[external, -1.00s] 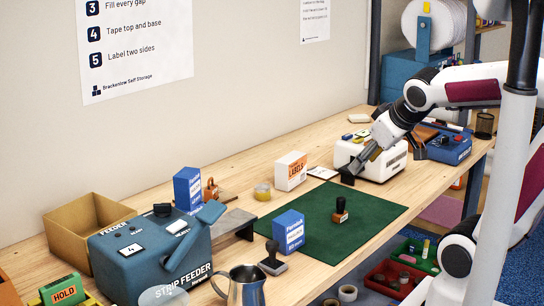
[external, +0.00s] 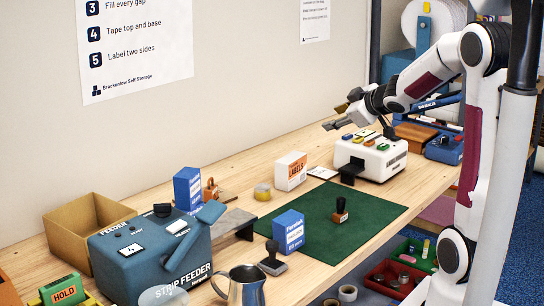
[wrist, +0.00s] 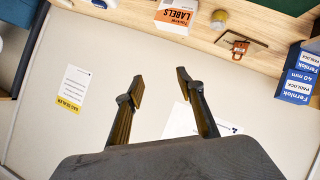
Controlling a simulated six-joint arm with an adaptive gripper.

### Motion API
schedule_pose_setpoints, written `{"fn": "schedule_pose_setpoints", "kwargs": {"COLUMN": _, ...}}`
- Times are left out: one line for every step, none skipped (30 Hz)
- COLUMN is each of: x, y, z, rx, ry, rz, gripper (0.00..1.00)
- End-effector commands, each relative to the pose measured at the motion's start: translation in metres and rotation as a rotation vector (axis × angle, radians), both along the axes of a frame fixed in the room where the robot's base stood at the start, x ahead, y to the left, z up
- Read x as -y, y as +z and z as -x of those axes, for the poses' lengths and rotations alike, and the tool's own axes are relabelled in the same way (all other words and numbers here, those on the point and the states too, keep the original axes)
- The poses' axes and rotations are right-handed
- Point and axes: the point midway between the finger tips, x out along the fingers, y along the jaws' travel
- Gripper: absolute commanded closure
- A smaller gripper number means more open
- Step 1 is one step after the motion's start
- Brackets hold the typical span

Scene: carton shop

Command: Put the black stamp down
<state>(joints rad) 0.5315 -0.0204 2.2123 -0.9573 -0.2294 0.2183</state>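A stamp with a black knob, a brown lower part and a dark base (external: 340,211) stands upright on the green mat (external: 378,212). A second stamp, dark grey to black with a flat base (external: 272,261), stands on the bare bench near the mat's left corner. My gripper (external: 334,117) is raised in the air above the back of the bench, apart from both stamps. In the wrist view my gripper (wrist: 159,84) has its fingers spread with nothing between them. Neither stamp is visible in the wrist view.
A white machine with coloured buttons (external: 370,158) stands below and right of my gripper. A blue carton (external: 288,232) stands on the mat's left part. The strip feeder (external: 155,255), a metal jug (external: 245,287) and a labels box (external: 291,171) stand around. Much of the mat is clear.

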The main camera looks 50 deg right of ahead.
Motion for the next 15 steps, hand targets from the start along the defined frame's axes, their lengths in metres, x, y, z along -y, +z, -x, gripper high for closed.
{"fn": "schedule_pose_setpoints", "kwargs": {"x": 0.007, "y": -0.007, "z": -0.006, "rx": 0.001, "ry": 0.02, "rz": 0.001, "gripper": 0.62}}
{"fn": "schedule_pose_setpoints", "kwargs": {"x": 0.01, "y": -0.01, "z": -0.009, "rx": 0.003, "ry": 0.036, "rz": 0.003, "gripper": 0.62}}
{"fn": "schedule_pose_setpoints", "kwargs": {"x": 0.013, "y": -0.015, "z": -0.012, "rx": 0.005, "ry": 0.057, "rz": 0.004, "gripper": 0.62}}
{"fn": "schedule_pose_setpoints", "kwargs": {"x": 0.015, "y": -0.018, "z": -0.015, "rx": 0.007, "ry": 0.074, "rz": 0.004, "gripper": 0.62}}
{"fn": "schedule_pose_setpoints", "kwargs": {"x": 0.017, "y": -0.022, "z": -0.018, "rx": 0.007, "ry": 0.09, "rz": 0.003, "gripper": 0.62}}
{"fn": "schedule_pose_setpoints", "kwargs": {"x": 0.02, "y": -0.027, "z": -0.021, "rx": 0.009, "ry": 0.112, "rz": 0.001, "gripper": 0.62}}
{"fn": "schedule_pose_setpoints", "kwargs": {"x": 0.022, "y": -0.031, "z": -0.023, "rx": 0.01, "ry": 0.129, "rz": -0.002, "gripper": 0.62}}
{"fn": "schedule_pose_setpoints", "kwargs": {"x": 0.024, "y": -0.035, "z": -0.024, "rx": 0.011, "ry": 0.146, "rz": -0.005, "gripper": 0.62}}
{"fn": "schedule_pose_setpoints", "kwargs": {"x": 0.025, "y": -0.04, "z": -0.026, "rx": 0.012, "ry": 0.17, "rz": -0.009, "gripper": 0.62}}
{"fn": "schedule_pose_setpoints", "kwargs": {"x": 0.027, "y": -0.045, "z": -0.027, "rx": 0.012, "ry": 0.188, "rz": -0.013, "gripper": 0.62}}
{"fn": "schedule_pose_setpoints", "kwargs": {"x": 0.028, "y": -0.05, "z": -0.028, "rx": 0.012, "ry": 0.206, "rz": -0.019, "gripper": 0.62}}
{"fn": "schedule_pose_setpoints", "kwargs": {"x": 0.03, "y": -0.056, "z": -0.029, "rx": 0.012, "ry": 0.229, "rz": -0.028, "gripper": 0.62}}
{"fn": "schedule_pose_setpoints", "kwargs": {"x": 0.031, "y": -0.061, "z": -0.029, "rx": 0.012, "ry": 0.247, "rz": -0.036, "gripper": 0.62}}
{"fn": "schedule_pose_setpoints", "kwargs": {"x": 0.032, "y": -0.066, "z": -0.029, "rx": 0.012, "ry": 0.265, "rz": -0.042, "gripper": 0.62}}
{"fn": "schedule_pose_setpoints", "kwargs": {"x": 0.034, "y": -0.073, "z": -0.029, "rx": 0.011, "ry": 0.29, "rz": -0.054, "gripper": 0.62}}
